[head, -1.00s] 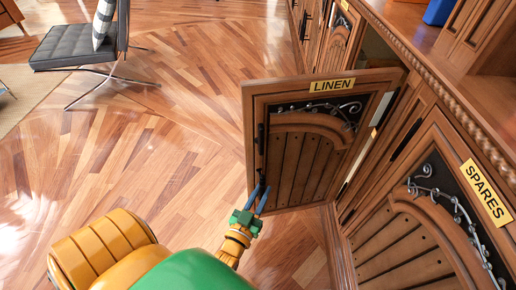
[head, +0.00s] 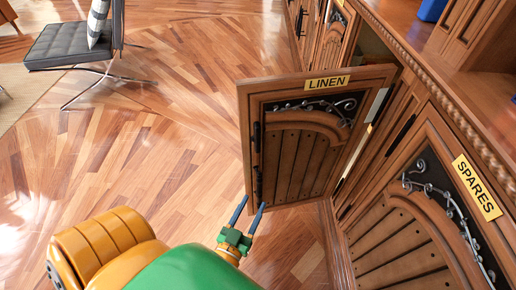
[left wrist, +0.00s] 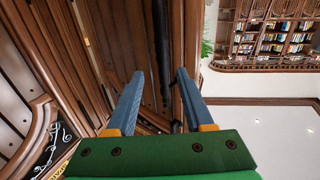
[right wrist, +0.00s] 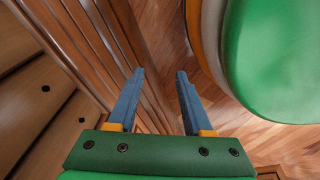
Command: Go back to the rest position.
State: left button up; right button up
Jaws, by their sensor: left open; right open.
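The left gripper (head: 247,216) is open and empty in the head view, just below and in front of the handle (head: 257,138) of the LINEN door (head: 300,165). A gap shows between its tips and the handle's lower end. The LINEN door stands swung open from the cabinet. In the left wrist view the left gripper's blue fingers (left wrist: 155,92) are apart, with the dark handle bar (left wrist: 161,45) beyond them. The right gripper (right wrist: 160,85) shows only in its own wrist view, open and empty, close to wooden cabinet panelling.
The closed SPARES door (head: 405,235) lies to the right, with scrollwork on it. A counter runs above the doors, with a blue object (head: 431,10) at the top. A dark chair (head: 72,45) stands at the upper left. The wood floor (head: 130,150) between is clear.

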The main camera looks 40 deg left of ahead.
pick_arm(q)
jog(key=shift+s+d, duration=0.1)
jog(key=shift+s, duration=0.35)
pick_arm(e)
jog(key=shift+s+d, duration=0.1)
jog(key=shift+d, duration=0.05)
jog(key=shift+w, duration=0.2)
